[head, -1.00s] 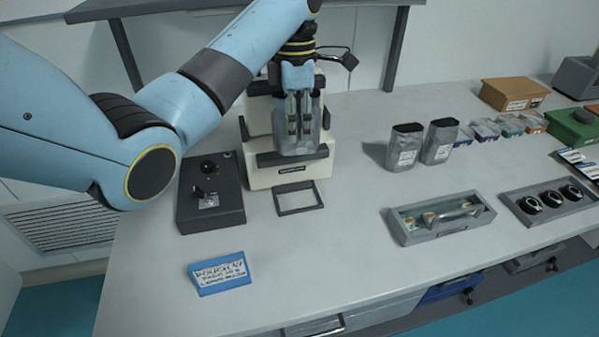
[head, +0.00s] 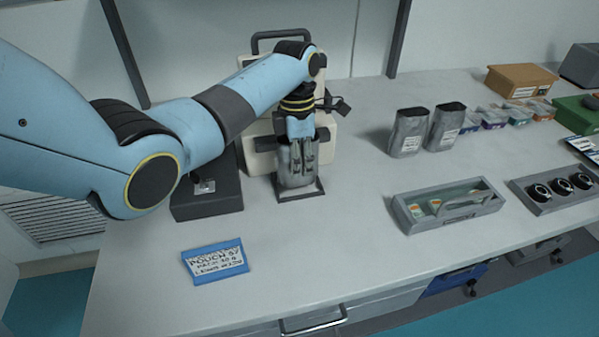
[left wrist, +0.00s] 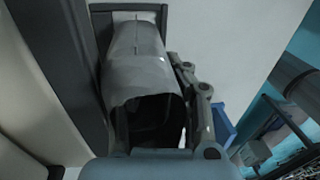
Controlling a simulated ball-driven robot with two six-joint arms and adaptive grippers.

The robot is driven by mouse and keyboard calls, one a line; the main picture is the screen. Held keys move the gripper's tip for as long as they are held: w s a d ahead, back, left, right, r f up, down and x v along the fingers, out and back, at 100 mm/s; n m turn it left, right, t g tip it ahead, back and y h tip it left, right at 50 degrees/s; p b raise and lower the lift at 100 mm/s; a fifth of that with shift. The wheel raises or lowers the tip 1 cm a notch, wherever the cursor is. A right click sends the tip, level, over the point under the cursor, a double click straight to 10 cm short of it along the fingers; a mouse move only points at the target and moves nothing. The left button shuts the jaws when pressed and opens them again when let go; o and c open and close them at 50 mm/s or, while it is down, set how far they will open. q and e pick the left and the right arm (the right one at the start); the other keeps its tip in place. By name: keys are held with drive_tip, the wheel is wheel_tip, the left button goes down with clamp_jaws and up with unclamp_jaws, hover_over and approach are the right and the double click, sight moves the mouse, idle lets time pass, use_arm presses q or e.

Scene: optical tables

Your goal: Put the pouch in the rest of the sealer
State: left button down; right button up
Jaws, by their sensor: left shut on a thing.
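My left gripper (head: 300,160) is shut on a grey pouch (head: 290,174), which hangs upright in front of the white sealer (head: 322,142). The rest (head: 317,193) is a dark rectangular frame on the table before the sealer. The pouch's lower end is at the rest and hides much of it; whether it touches the bottom I cannot tell. In the left wrist view the pouch (left wrist: 140,65) shows its open mouth toward me, its far end inside the dark frame of the rest (left wrist: 160,10). My right gripper is not in view.
A dark control box (head: 205,200) stands left of the rest. A blue label card (head: 215,262) lies in front. Two more grey pouches (head: 408,132) stand to the right, behind a grey tray (head: 447,210). The table between rest and tray is clear.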

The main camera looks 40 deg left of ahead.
use_arm(q)
drive_tip(key=shift+f, duration=1.2)
drive_tip(key=shift+f, duration=0.1)
drive_tip(key=c, duration=1.6)
unclamp_jaws()
drive_tip(key=r, duration=0.7)
drive_tip(key=w+a+r, duration=0.1)
drive_tip(key=r, duration=0.3)
drive_tip(key=shift+a+r, duration=0.1)
drive_tip(key=shift+r, duration=0.5)
